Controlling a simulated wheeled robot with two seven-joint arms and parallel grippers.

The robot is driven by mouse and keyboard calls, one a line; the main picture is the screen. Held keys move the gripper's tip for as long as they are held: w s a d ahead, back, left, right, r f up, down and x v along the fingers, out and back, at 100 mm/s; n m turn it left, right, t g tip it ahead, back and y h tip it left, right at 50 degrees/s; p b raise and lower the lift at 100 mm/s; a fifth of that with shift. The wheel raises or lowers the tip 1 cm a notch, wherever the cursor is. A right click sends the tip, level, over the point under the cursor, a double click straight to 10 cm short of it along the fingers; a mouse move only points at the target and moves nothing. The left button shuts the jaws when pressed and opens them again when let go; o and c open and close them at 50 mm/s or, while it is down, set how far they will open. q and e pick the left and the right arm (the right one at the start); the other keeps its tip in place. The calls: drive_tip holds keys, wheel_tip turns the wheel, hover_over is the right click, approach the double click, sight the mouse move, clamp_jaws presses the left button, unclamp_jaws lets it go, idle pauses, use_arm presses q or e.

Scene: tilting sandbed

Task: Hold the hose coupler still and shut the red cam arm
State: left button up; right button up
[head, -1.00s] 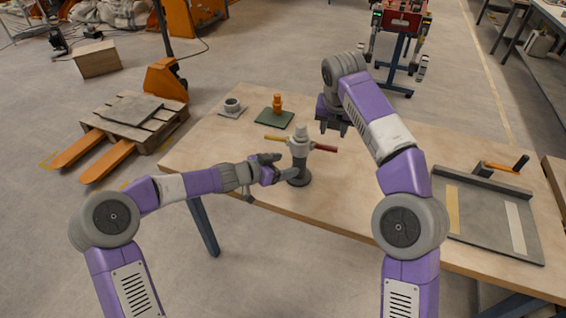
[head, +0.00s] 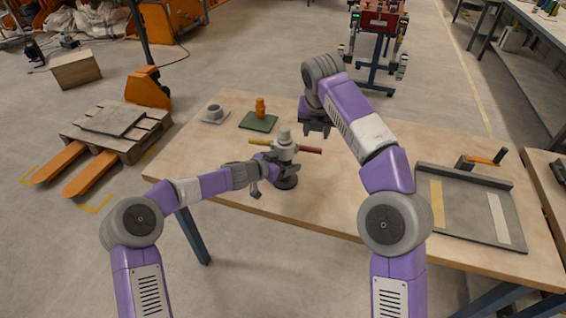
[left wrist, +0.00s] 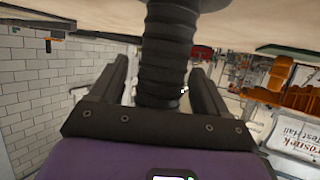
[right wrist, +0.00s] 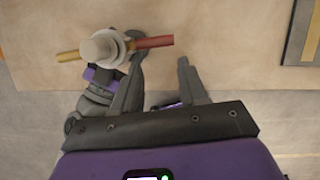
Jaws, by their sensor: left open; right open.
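The hose coupler (head: 284,146) stands upright on the table, grey, above a black ribbed hose (left wrist: 170,55) with a round dark base. Its red cam arm (head: 311,150) sticks out to the right and its yellow cam arm (head: 260,142) to the left. My left gripper (head: 277,170) is open, low beside the coupler, with the hose between its fingers in the left wrist view; a gap shows on each side. My right gripper (head: 314,128) is open and empty, above the table near the red arm. In the right wrist view the red arm (right wrist: 153,42) ends between the fingertips' directions.
A green plate with an orange fitting (head: 260,109) and a grey round part (head: 214,114) lie farther back on the table. A grey tray (head: 480,232) with two strips lies at right. The table between the coupler and tray is clear.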

use_arm(q)
drive_tip(key=c, duration=1.3)
drive_tip(key=shift+c, duration=0.3)
use_arm(e)
drive_tip(key=shift+r, duration=0.1)
drive_tip(key=c, duration=0.4)
drive_tip(key=shift+s+a+r, duration=0.15)
drive_tip(key=shift+s+r, duration=0.05)
drive_tip(key=shift+s, duration=0.05)
drive_tip(key=shift+c, duration=1.4)
drive_tip(key=s+t, duration=0.1)
drive_tip(key=s, duration=0.1)
drive_tip(key=s+a+r, duration=0.1)
drive_tip(key=s+r+t+h, duration=0.1)
drive_tip(key=s, duration=0.1)
drive_tip(key=shift+s+a+t, duration=0.25)
drive_tip(key=shift+s+t, duration=0.05)
drive_tip(key=shift+s, duration=0.05)
clamp_jaws()
drive_tip(key=shift+s+f, duration=0.3)
drive_tip(key=shift+s, duration=0.5)
